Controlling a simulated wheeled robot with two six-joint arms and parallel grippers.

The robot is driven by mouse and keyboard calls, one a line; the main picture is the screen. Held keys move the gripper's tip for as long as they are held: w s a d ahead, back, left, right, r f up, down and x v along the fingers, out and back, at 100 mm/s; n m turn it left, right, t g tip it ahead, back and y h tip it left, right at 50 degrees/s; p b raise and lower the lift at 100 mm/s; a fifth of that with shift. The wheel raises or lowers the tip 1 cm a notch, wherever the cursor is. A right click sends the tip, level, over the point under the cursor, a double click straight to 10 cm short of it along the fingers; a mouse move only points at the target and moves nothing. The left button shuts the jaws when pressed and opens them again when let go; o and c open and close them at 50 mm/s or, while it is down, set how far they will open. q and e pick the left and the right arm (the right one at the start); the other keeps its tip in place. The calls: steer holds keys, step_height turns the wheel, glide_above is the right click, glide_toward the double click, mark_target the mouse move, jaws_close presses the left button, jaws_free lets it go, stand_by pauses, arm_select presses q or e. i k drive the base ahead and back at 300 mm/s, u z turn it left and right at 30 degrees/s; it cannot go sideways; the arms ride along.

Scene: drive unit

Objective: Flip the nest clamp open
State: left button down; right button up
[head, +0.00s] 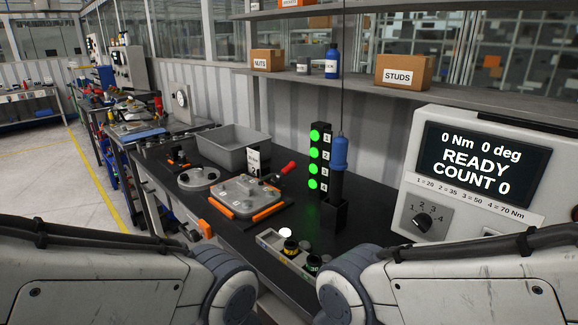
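A grey, rounded housing (240,198) sits on the black bench, with orange blocks (268,213) at its edges that look like part of a nest. A red handle (288,168), apparently the clamp's lever, stands tilted up to the right just behind the housing. At this size I cannot tell whether the clamp is open or shut. Both my arms come in at the bottom left and right, but their grippers are outside the view. Nothing of mine touches the housing or the handle.
A round grey cover (198,179) and a grey bin (233,150) stand left and behind. Right are a stack of green lights (313,161), a hanging blue tool (340,153) and a controller (478,180) reading READY, COUNT 0. A socket tray (282,250) lies in front.

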mark_target(291, 165)
steer(key=u, duration=0.75)
steer(key=k, duration=0.95)
steer(key=u, duration=1)
steer(key=k, duration=0.4)
steer(key=u, duration=0.25)
steer(key=i, duration=1.25)
steer(key=z, duration=0.45)
steer(key=i, duration=1.8)
steer(key=z, duration=1.3)
steer(key=i, duration=1)
steer(key=z, duration=1.45)
steer(key=i, duration=0.5)
steer(key=z, duration=0.3)
